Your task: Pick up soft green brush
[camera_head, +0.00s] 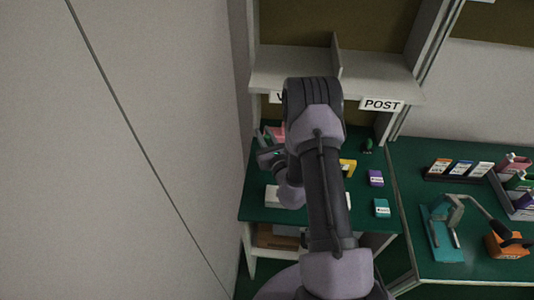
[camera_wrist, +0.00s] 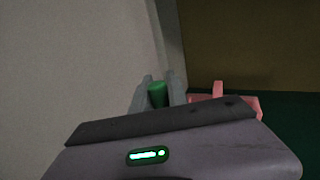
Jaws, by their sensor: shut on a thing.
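In the wrist view, a green piece (camera_wrist: 157,94), which I take to be the soft green brush, sits between the two grey fingers of my gripper (camera_wrist: 158,90). The fingers are shut on it. Only its upper part shows; the rest is hidden behind the gripper body. In the head view, my gripper (camera_head: 268,146) is at the left end of the green bench, close to the wall, and my arm hides much of the bench. The brush cannot be made out clearly there.
A pink object (camera_wrist: 218,97) stands just right of the fingers. The green bench (camera_head: 270,216) also bears a yellow item (camera_head: 348,167), a purple box (camera_head: 376,178), a teal box (camera_head: 382,208) and a small green object (camera_head: 367,145). A white shelf (camera_head: 385,86) labelled POST overhangs the back.

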